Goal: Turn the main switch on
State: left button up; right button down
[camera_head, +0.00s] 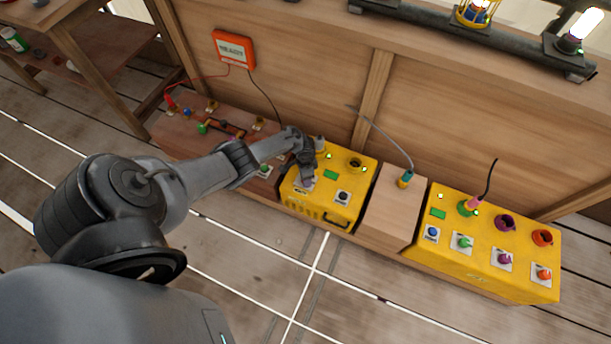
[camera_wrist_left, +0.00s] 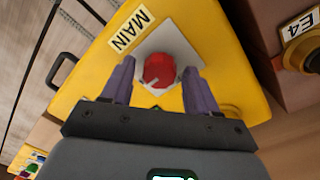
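The main switch is a round red knob (camera_wrist_left: 158,70) on a square pale plate, beside a label reading MAIN (camera_wrist_left: 130,30) in the left wrist view. It sits on a yellow box (camera_wrist_left: 95,70), which also stands near the middle of the head view (camera_head: 318,211). My left gripper (camera_wrist_left: 160,76) is open, with one finger on each side of the knob and visible gaps between. The knob has a pale mark near its lower left edge. In the head view, my left gripper (camera_head: 305,174) is over the box's left part and hides the knob. My right gripper is not in view.
A second yellow box (camera_head: 480,255) with several coloured knobs and sockets stands to the right, past a wooden block (camera_head: 392,205). An orange-red box (camera_head: 234,48) hangs on the wooden wall. A wooden board with coloured parts (camera_head: 190,125) lies to the left. The floor in front is clear.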

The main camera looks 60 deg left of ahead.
pick_arm(q)
jog(key=shift+r, duration=0.1)
jog(key=r+p, duration=0.2)
jog(key=r, duration=0.1)
jog(key=r+p, duration=0.3)
jog(key=r, duration=0.1)
jog(key=r+p, duration=0.3)
jog(key=shift+a+r, duration=0.25)
jog(key=shift+r, duration=0.05)
dwell(0.4)
